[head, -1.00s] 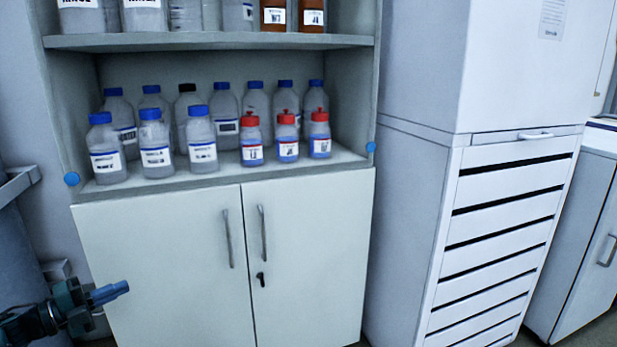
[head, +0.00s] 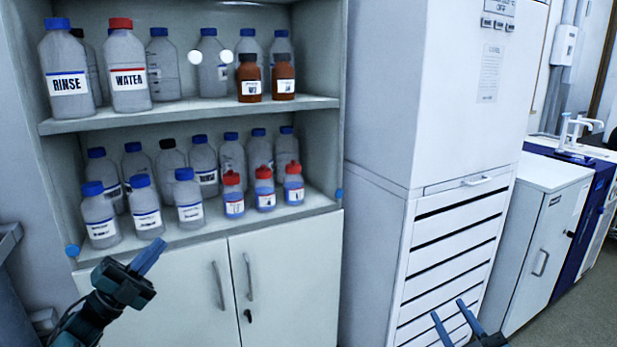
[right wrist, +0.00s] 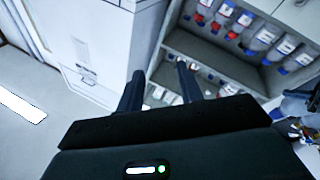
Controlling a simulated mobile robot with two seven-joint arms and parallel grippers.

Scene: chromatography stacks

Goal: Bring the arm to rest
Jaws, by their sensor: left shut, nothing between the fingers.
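My left gripper (head: 149,258) is in the lower left of the head view, in front of the cabinet doors and just below the lower shelf. Its blue fingers are together with nothing between them. My right gripper (head: 453,318) is at the bottom right of the head view, in front of the drawer unit. Its two fingers stand apart with nothing between them. In the right wrist view its dark fingers (right wrist: 158,88) are also apart and empty, with the shelves beyond them.
An open cabinet (head: 200,231) holds several bottles on two shelves, with closed doors (head: 285,270) below. A tall white unit with drawers (head: 450,245) stands to its right. A low white cabinet (head: 548,215) is further right. Some floor (head: 570,315) is clear at lower right.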

